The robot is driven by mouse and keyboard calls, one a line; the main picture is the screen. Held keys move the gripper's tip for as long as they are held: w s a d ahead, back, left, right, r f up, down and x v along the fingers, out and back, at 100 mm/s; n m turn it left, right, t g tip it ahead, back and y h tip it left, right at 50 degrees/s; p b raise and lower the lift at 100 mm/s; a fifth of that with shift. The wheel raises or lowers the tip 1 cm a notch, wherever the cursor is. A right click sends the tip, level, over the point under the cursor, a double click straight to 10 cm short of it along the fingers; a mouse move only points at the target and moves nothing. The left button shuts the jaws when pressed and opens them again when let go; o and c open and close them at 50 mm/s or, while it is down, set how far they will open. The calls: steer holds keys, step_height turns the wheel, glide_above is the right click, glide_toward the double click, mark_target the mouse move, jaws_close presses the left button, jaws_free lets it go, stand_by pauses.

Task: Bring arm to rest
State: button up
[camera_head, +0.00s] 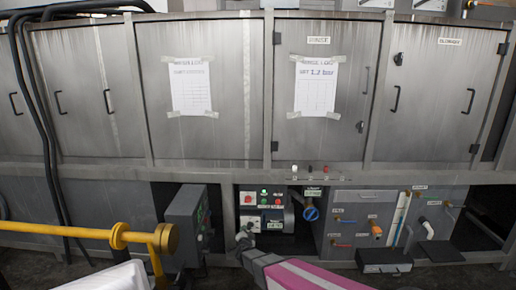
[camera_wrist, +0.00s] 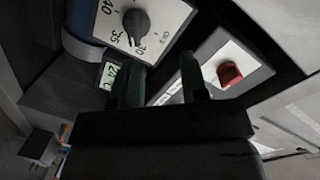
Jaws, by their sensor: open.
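My gripper (camera_wrist: 165,78) shows in the wrist view with its two dark fingers apart and nothing between them. Beyond the fingers are a white dial panel with a black knob (camera_wrist: 136,22) and a red button (camera_wrist: 229,74) on a pale panel. A small lit display (camera_wrist: 110,75) sits beside the left finger. In the head view my grey and pink arm reaches in from the bottom, toward the control box (camera_head: 262,207) under the cabinets. The fingers cannot be made out clearly there.
Grey metal cabinets (camera_head: 200,128) with two paper sheets fill the back. A yellow rail (camera_head: 70,230) stands at the left, beside a grey electrical box (camera_head: 188,225). Valves and pipes (camera_head: 375,228) are at the lower right. A dark bin (camera_head: 384,262) sits low there.

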steer(key=s+d+r+n+g, duration=0.5)
steer(key=s+d+g, duration=0.3)
steer(key=s+d, duration=0.4)
steer(key=s+d+r+n+g, duration=0.5)
steer(key=s+d+r+g, duration=0.3)
steer(key=s+d, duration=0.5)
steer(key=shift+s+d+r+g, duration=0.25)
steer(key=shift+s+g, duration=0.15)
steer(key=shift+s, duration=0.55)
